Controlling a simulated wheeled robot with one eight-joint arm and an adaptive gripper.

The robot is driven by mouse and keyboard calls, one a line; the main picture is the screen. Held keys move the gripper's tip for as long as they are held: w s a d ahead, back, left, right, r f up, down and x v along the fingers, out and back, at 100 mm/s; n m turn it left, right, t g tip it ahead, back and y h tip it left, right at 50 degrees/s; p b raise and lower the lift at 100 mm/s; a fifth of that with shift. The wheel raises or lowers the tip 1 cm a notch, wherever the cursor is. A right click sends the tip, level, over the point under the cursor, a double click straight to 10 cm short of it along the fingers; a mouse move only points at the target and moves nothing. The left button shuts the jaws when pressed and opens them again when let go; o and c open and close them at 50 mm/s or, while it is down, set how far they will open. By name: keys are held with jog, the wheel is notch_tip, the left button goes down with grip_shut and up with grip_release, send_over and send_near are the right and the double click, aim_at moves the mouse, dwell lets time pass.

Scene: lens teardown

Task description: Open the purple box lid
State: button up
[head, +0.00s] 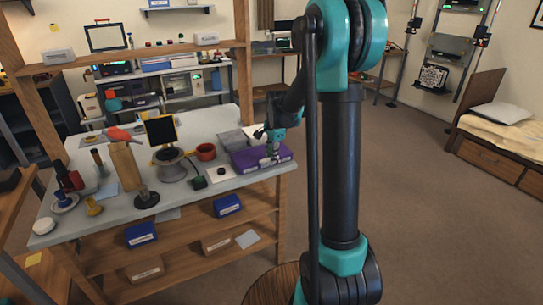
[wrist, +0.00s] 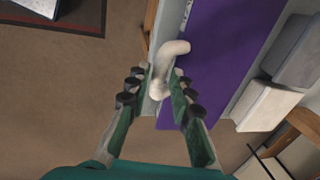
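The purple box (head: 261,156) lies on the right end of the grey workbench, its lid apparently down. In the wrist view its flat purple top (wrist: 222,62) runs diagonally on the right. A pale curved handle (wrist: 174,50) sits at the box's edge. My gripper (head: 272,158) reaches down to the box. In the wrist view my gripper (wrist: 163,78) has its fingers on both sides of the handle's near end, with no clear gap between them and it. The exact contact is hard to see.
Pale grey blocks (wrist: 270,97) lie beside the box. A red bowl (head: 206,152), a lens on a round stand (head: 171,168) and several tools crowd the workbench (head: 115,206) to the left. Open floor (head: 400,200) lies to the right.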

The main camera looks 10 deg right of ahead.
grip_shut()
jog(key=shift+r, duration=0.1)
jog(key=shift+w+a+r+g, duration=0.1)
jog(key=shift+w+r+g, duration=0.25)
jog(key=shift+r, duration=0.25)
jog(key=w+a+r, duration=0.4)
jog(key=w+r, duration=0.6)
jog(key=w, duration=0.3)
jog(key=w+a+f, duration=0.1)
jog(key=w+a, duration=0.2)
jog(key=w, duration=0.5)
jog(key=shift+w+f, duration=0.2)
jog(key=shift+f, duration=0.1)
jog(key=shift+g, duration=0.25)
